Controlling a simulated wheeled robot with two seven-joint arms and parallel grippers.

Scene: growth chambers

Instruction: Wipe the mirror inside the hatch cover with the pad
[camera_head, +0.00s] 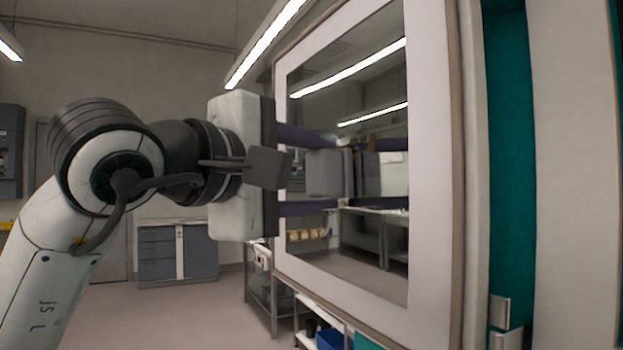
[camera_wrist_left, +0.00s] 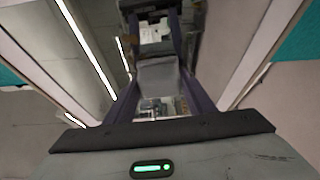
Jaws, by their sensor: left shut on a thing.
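The hatch cover (camera_head: 432,190) stands open on the right, upright, with a light frame around a mirror (camera_head: 345,95). My left gripper (camera_head: 338,172) comes in from the left and points at the mirror, around mid-height. Its two dark purple fingers are shut on the grey pad (camera_head: 324,173). The pad also shows in the left wrist view (camera_wrist_left: 158,76), between the fingers. The mirror reflects the pad and fingers, close to the real ones. I cannot tell whether the pad touches the glass. My right gripper is not in view.
A teal and beige chamber edge (camera_head: 512,150) stands right of the cover. A metal rack (camera_head: 262,290) and a blue bin (camera_head: 330,338) are below and behind the cover. A grey cabinet (camera_head: 158,255) stands against the far wall. Floor at lower left is clear.

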